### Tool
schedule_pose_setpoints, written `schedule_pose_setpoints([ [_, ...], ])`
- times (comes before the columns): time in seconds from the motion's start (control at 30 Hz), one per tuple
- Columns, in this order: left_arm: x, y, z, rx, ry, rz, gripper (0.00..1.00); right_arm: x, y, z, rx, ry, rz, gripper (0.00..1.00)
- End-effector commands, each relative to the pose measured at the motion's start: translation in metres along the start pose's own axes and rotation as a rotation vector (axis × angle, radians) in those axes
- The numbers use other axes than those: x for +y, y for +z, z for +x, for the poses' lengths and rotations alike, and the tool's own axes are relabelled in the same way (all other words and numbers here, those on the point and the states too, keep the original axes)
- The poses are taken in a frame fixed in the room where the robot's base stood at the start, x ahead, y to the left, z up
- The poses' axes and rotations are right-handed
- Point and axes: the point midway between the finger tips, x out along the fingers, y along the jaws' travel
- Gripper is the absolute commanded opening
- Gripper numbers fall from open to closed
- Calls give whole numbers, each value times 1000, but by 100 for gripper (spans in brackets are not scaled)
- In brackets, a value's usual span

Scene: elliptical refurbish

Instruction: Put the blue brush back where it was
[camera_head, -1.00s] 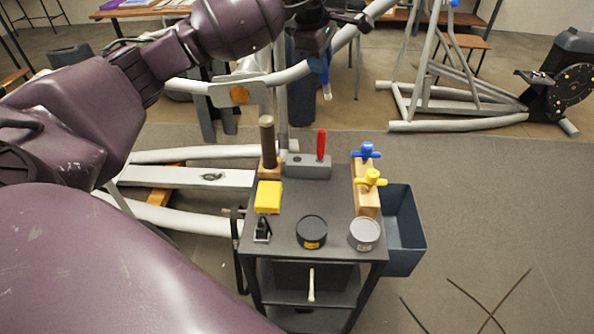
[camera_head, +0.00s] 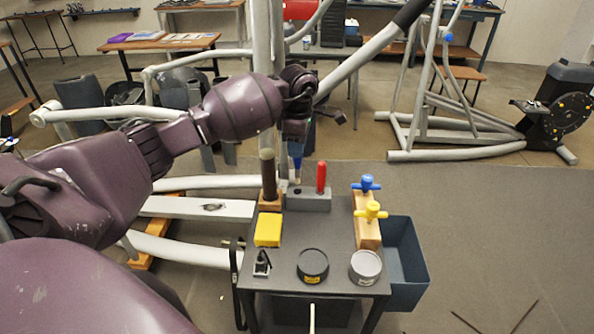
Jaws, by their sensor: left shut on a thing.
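My left gripper (camera_head: 297,138) is shut on the blue brush (camera_head: 297,156), which hangs down with its pale tip low. The brush is over or just behind the left part of the grey holder block (camera_head: 308,201); I cannot tell whether its tip touches or enters the block. The red-handled tool (camera_head: 321,177) stands upright in the right part of this block. The block sits at the back of the dark cart top (camera_head: 318,236). My right gripper is not in view.
A wooden stand with a brown cylinder (camera_head: 268,175) is just left of the block. Blue (camera_head: 367,183) and yellow (camera_head: 371,210) clamps sit on a wooden block at right. A yellow block (camera_head: 268,230) and two round tins (camera_head: 313,264) are in front.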

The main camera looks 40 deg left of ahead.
Motion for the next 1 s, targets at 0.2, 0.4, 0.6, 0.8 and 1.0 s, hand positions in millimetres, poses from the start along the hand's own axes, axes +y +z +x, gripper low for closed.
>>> schedule_pose_setpoints([
  [0.2,0,1,32,-1,0,-1,3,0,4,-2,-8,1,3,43],
  [0.4,0,1,42,-1,1,-1,3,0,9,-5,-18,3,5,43],
  [0.6,0,2,68,-2,-2,-1,3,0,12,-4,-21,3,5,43],
  [0.8,0,2,80,-1,2,-1,3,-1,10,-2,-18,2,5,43],
  [1.0,1,2,81,0,2,0,3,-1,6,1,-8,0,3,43],
])
